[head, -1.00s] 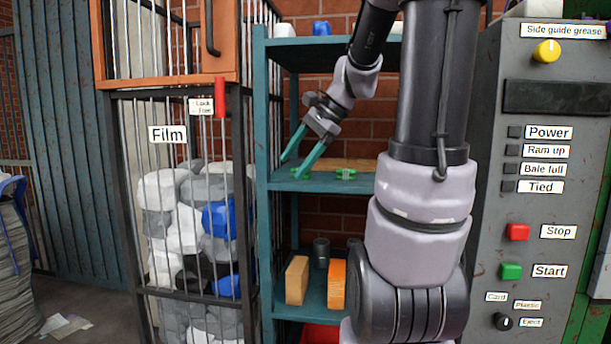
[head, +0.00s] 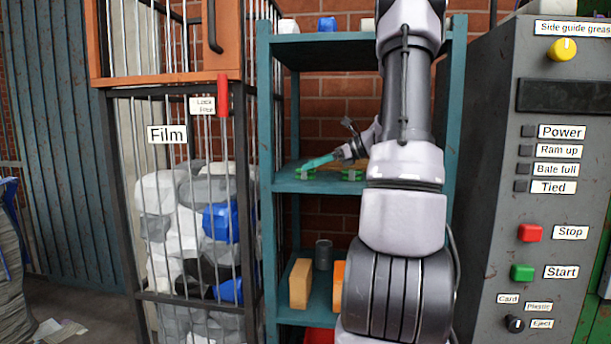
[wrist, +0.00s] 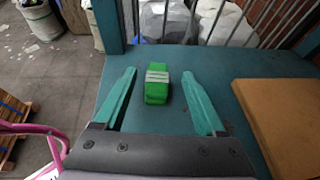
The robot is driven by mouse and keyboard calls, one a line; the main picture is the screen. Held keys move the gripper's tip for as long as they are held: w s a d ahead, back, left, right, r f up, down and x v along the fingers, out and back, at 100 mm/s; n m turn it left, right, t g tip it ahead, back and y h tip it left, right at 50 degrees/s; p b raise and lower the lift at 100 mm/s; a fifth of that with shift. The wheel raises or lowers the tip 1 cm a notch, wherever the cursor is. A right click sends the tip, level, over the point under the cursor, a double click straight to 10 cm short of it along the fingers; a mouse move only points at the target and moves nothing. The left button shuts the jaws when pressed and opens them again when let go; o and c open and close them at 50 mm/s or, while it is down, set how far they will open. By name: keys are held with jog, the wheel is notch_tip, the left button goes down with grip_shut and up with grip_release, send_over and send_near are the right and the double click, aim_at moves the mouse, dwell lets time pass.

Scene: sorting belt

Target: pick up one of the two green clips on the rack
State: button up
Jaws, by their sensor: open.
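Two green clips lie on the middle shelf of the teal rack (head: 330,186). The left clip (head: 306,173) is near the shelf's left end, and the other clip (head: 351,175) lies to its right, close to my arm. My gripper (head: 304,165) reaches in low over the shelf from the right, its teal fingers pointing left. In the wrist view my gripper (wrist: 158,85) is open, with one green clip (wrist: 157,85) between its fingers and a gap on each side. The clip has a pale band across it. I cannot tell whether the fingers are level with it.
A brown board (wrist: 283,112) lies on the shelf to the right in the wrist view. The barred film cage (head: 190,220) stands left of the rack. A grey control panel (head: 550,180) stands at the right. The lower shelf holds a tan block (head: 300,284) and a dark cup (head: 323,254).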

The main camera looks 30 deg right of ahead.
aim_at(299, 178)
jog(key=x, duration=0.5)
jog(key=shift+a+f, duration=0.1)
jog(key=shift+a, duration=0.05)
grip_shut()
